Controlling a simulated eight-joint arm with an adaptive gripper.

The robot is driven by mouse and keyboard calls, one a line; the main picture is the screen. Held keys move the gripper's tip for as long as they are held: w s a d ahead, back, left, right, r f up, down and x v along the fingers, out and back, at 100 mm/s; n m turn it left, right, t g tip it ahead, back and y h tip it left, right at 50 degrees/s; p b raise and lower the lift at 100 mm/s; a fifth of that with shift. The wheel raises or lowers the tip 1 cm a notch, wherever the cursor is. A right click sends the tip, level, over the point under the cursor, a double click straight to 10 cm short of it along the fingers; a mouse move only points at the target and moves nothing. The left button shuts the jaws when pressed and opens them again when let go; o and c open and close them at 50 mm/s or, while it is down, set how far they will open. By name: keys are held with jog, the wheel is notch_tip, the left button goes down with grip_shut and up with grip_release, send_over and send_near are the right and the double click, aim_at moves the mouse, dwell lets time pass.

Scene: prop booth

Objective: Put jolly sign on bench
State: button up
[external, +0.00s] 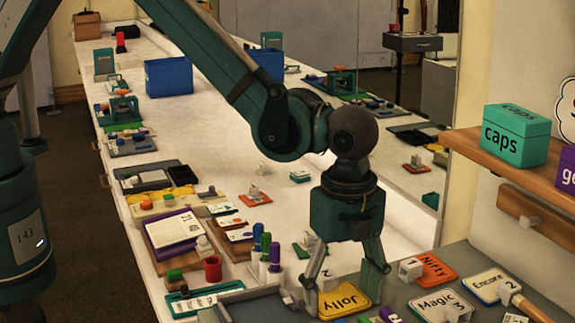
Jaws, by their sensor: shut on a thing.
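The jolly sign (347,301) is a yellow placard with the word "Jolly" and a white part marked 2 at its left end. I cannot tell whether the sign touches the surface. A long white worktop (222,118) runs away behind the gripper; I cannot tell which surface is the bench.
Right of my gripper lie an orange Nifty sign (434,270), a Magic sign (440,304) and an Encore sign (488,286). Several markers (265,243), a red cup (212,268) and a grey tray (255,305) are to the left. A wooden shelf (512,160) holds a green caps box (515,134).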

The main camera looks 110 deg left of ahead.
aim_at(341, 303)
jog(key=shift+f, duration=0.15)
jog(key=o, duration=0.6)
notch_tip(341, 303, up, 12)
jog(key=shift+r, duration=0.15)
dwell(0.5)
dwell(0.6)
